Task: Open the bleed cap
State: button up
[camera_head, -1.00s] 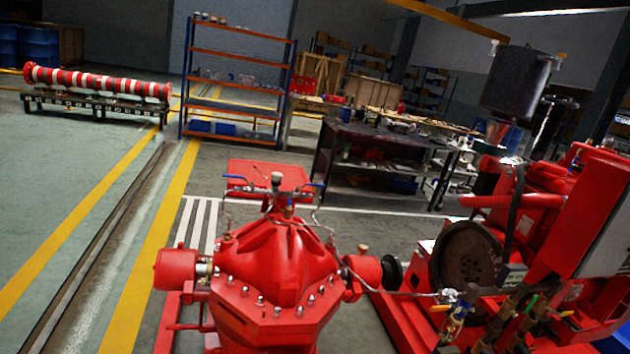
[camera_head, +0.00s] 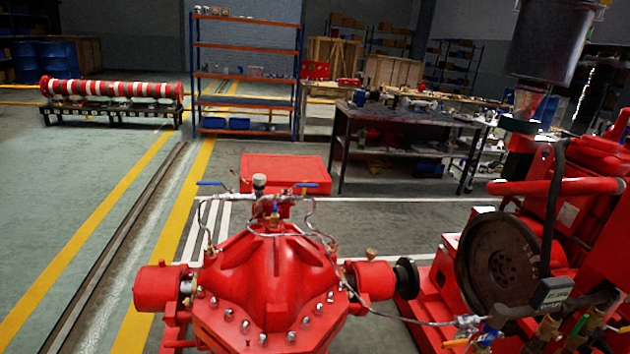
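The red pump (camera_head: 270,285) stands at the bottom centre, with a ring of bolts around its casing. On top of it a pipe fitting carries a small grey cap-like part (camera_head: 259,182), which may be the bleed cap; it is too small to be sure. A blue lever handle (camera_head: 212,183) is to its left and another blue lever handle (camera_head: 305,185) to its right. A small blue-topped brass fitting (camera_head: 275,210) sits just below. My gripper is not in view, and nothing visible touches the pump top.
A red engine with a large flywheel (camera_head: 500,258) stands at the right. Thin pipes (camera_head: 390,316) run from the pump towards it. A dark workbench (camera_head: 400,130) and a blue-orange shelf (camera_head: 245,75) stand behind.

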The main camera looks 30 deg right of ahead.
aim_at(259, 180)
jog(key=z, duration=0.15)
jog(key=i, duration=1)
jog(key=u, duration=0.05)
